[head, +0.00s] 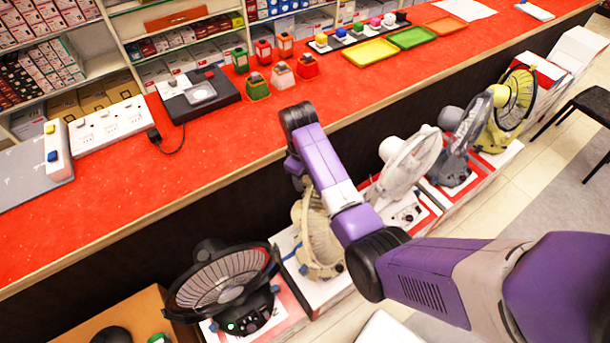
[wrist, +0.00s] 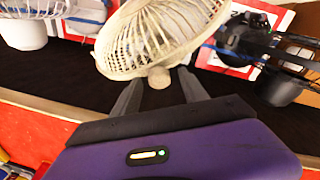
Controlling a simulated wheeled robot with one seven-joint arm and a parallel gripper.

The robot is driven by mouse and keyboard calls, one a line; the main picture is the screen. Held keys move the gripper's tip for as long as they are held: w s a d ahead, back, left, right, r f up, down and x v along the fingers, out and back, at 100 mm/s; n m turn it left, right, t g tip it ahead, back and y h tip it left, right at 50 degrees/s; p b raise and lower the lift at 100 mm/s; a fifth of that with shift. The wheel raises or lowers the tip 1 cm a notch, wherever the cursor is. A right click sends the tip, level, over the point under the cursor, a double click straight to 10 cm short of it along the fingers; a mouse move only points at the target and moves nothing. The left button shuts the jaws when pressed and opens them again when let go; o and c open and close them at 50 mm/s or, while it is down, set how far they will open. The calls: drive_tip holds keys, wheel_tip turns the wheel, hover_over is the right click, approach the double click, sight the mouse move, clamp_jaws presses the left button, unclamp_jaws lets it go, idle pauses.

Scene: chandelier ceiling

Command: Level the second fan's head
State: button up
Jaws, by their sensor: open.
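Several fans stand in a row beside the counter. The beige fan (head: 322,243), second from the left in the head view, is partly hidden by my arm. Its exact head tilt is hard to judge there. In the wrist view its round cage (wrist: 150,35) fills the top middle, slanted, with a beige knob (wrist: 158,77) at its near edge. My gripper (wrist: 160,82) is open, with one finger on each side of that knob. I cannot tell whether either finger touches it. In the head view the fingers are hidden.
The black fan (head: 222,283) stands to the left, its head tipped upward. The white fan (head: 408,163), grey fan (head: 467,130) and yellow fan (head: 510,100) stand to the right. The red counter (head: 225,150) runs close behind the row. Tiled floor (head: 487,215) is free in front.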

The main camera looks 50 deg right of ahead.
clamp_jaws()
idle(1.4)
